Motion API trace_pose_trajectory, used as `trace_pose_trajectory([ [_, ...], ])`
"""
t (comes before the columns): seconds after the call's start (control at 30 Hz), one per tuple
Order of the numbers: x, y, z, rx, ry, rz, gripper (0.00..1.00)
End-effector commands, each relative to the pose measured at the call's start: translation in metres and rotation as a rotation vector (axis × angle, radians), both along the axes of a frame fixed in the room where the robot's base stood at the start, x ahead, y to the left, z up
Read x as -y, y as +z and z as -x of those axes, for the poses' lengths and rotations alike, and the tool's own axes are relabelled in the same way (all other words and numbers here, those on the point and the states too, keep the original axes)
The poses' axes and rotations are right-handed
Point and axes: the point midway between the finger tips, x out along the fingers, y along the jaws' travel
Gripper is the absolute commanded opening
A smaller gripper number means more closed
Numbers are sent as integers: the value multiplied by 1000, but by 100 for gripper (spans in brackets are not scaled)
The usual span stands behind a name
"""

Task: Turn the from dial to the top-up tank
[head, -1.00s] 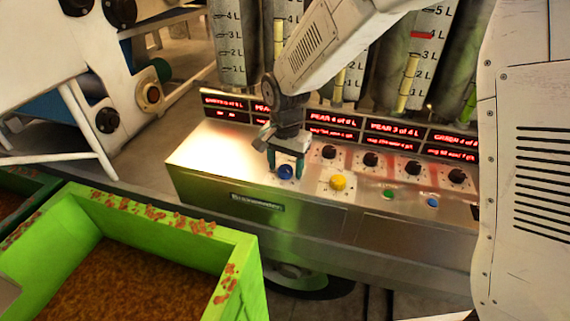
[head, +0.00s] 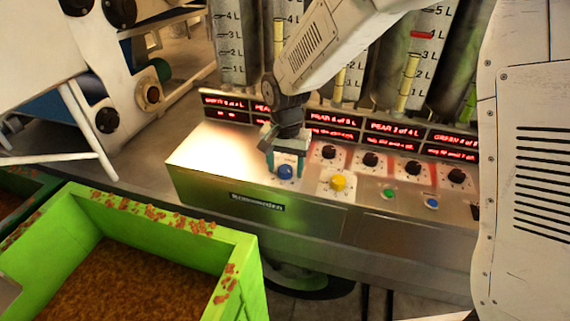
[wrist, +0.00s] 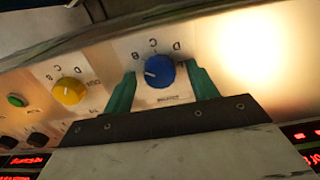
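A blue dial (head: 285,172) sits on the sloped metal panel (head: 225,165), at the left of its row of controls. In the wrist view the blue dial (wrist: 160,71) has a white pointer mark toward the picture's left, with letters around it that appear upside down. A yellow dial (head: 338,183) is to its right; in the wrist view the yellow dial (wrist: 70,91) is on the left. My gripper (head: 285,163) is at the blue dial, its teal fingers (wrist: 162,80) on either side with visible gaps. I cannot read which dial is named from.
Black knobs (head: 370,159) form a row behind the dials, below red-lit displays (head: 395,129). A green button (head: 389,194) and a blue button (head: 432,203) are further right. Tall graduated tanks (head: 405,60) stand behind. A green crate (head: 245,262) stands in front at left.

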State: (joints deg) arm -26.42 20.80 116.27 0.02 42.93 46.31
Motion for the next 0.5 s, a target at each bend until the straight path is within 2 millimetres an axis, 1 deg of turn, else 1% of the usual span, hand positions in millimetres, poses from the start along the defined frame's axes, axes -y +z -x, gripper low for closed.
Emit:
trace_pose_trajectory([
  [0.27, 0, 2, 0, 1, -1, 0, 58],
  [0.37, 0, 11, -1, 1, -1, -1, 58],
  [0.5, 0, 35, -1, 4, -1, -2, 58],
])
